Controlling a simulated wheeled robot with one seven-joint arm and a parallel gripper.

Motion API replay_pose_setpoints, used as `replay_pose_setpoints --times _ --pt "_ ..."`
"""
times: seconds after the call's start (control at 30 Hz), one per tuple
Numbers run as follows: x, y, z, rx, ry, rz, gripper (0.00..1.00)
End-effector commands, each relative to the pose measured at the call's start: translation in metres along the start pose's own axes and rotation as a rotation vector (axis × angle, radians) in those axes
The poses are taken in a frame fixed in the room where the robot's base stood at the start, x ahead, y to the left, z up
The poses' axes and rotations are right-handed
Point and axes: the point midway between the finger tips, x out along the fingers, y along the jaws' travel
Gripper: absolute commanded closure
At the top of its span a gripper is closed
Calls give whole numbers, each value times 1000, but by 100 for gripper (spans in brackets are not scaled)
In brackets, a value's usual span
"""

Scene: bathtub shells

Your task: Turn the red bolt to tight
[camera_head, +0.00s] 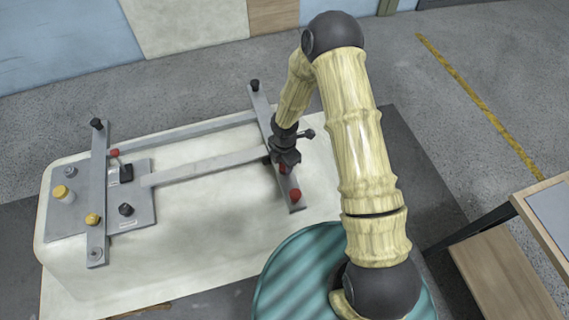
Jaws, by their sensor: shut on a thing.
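My gripper (283,163) points down over the grey crossbar (266,109) at the right end of the pale tub shell. It is shut on a red bolt (283,170), of which only a little red shows beneath the jaws. The rest of that bolt is hidden by the gripper, so how far it is turned cannot be told. A second red bolt head (295,194) stands free on the same crossbar, nearer the front.
The pale tub shell (200,245) carries long grey rails (215,165) and a plate with a yellow cap (61,191), a yellow knob (93,219) and black knobs (126,209). A wooden bench (505,275) stands at the right. The floor behind is clear.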

Motion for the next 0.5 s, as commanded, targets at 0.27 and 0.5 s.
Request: replay_pose_setpoints --times 0.27,0.5 --pt "2 0 1 243 -2 1 89" --pt "2 0 1 471 -2 1 89"
